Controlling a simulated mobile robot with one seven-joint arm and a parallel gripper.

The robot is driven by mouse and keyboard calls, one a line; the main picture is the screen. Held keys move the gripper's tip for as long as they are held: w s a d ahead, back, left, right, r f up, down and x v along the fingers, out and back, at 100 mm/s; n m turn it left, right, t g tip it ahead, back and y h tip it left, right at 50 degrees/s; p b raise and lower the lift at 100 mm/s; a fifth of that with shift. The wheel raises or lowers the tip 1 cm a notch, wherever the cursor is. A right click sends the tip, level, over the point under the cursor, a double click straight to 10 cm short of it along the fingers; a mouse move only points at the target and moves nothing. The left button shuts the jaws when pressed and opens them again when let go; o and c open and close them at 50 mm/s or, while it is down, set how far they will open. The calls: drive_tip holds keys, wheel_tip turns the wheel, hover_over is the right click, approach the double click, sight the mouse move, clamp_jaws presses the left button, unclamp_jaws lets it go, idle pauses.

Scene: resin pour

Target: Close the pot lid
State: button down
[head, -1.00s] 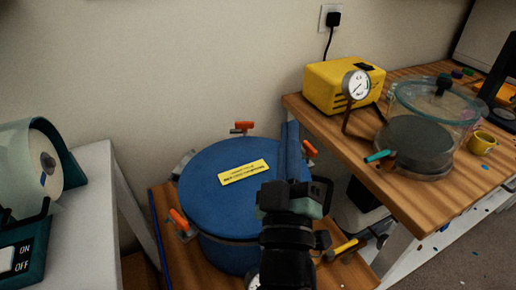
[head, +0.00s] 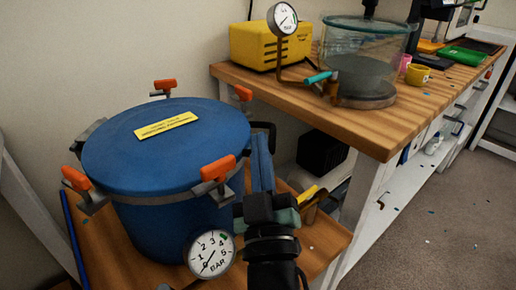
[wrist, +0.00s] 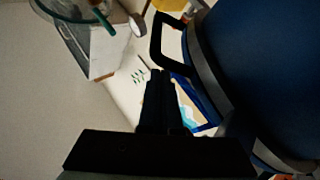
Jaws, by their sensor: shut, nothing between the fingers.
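The pot is a large blue pressure vessel (head: 160,225) at left in the head view. Its flat blue lid (head: 110,155) lies level on top, with a yellow label (head: 167,125) on it. Several clamps with orange handles (head: 218,168) stand around the rim. A pressure gauge (head: 210,253) is on the pot's front. My gripper (head: 256,137) is shut and empty, beside the pot's right side, close to a black side handle (head: 268,127). In the wrist view the shut fingers (wrist: 160,73) point toward that handle (wrist: 159,42); the pot's blue wall (wrist: 265,60) fills the right. Contact cannot be told.
A wooden bench (head: 370,130) at right bears a yellow pump box (head: 262,47), a dial gauge (head: 283,18), a glass chamber (head: 365,45) and a yellow cup (head: 417,75). The pot stands on a lower wooden top (head: 310,245). Floor at right is open.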

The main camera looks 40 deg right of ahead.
drive_tip(key=shift+f+b, duration=0.6)
drive_tip(key=shift+f, duration=0.65)
wheel_tip(320, 180, up, 6)
drive_tip(key=f+p, duration=0.1)
drive_tip(key=p, duration=0.3)
drive_tip(key=w+a+b+v, duration=0.1)
drive_tip(key=b+v, duration=0.5)
drive_tip(key=v, duration=0.3)
drive_tip(key=shift+s+a+f, duration=0.15)
